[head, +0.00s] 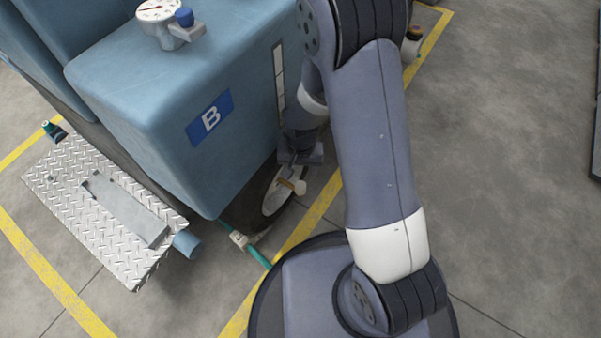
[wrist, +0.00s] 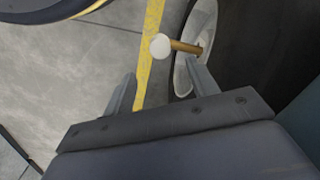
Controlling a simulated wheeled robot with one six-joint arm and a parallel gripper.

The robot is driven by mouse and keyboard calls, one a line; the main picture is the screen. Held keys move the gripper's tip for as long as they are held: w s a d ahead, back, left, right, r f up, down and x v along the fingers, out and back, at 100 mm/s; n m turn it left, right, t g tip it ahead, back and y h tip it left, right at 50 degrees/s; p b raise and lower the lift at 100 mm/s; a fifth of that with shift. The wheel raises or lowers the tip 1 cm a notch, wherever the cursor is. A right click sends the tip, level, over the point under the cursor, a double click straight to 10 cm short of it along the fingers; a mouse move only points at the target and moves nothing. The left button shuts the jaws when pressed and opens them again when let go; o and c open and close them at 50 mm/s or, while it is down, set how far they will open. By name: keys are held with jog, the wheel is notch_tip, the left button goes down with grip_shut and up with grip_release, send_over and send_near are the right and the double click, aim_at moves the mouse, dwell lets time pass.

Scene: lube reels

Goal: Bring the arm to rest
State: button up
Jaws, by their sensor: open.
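My arm reaches forward and bends down beside the blue machine marked B (head: 160,110). My gripper (wrist: 160,82) is open, and nothing shows between its two fingers in the wrist view. It hangs low at the machine's near right corner, by a wheel with a pale rim (wrist: 205,30). A brass stem with a round white knob (wrist: 160,47) sticks out by that wheel, just beyond the fingertips. The knob also shows below the gripper in the head view (head: 299,187). In the head view my own gripper partly hides the wheel and the fingertips are hard to make out.
A gauge with a blue cap (head: 158,12) sits on top of the machine. A tread-plate step (head: 80,190) juts out at left. A teal hose (head: 258,257) lies at the machine's base. Yellow lines (head: 45,265) mark the floor. The concrete at right is mostly clear.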

aim_at(301, 186)
jog(key=shift+r, duration=0.75)
notch_tip(301, 186, down, 10)
jog(key=b, duration=0.4)
jog(key=shift+f, duration=0.25)
notch_tip(301, 186, up, 3)
jog(key=p, duration=0.3)
jog(key=shift+r, duration=0.15)
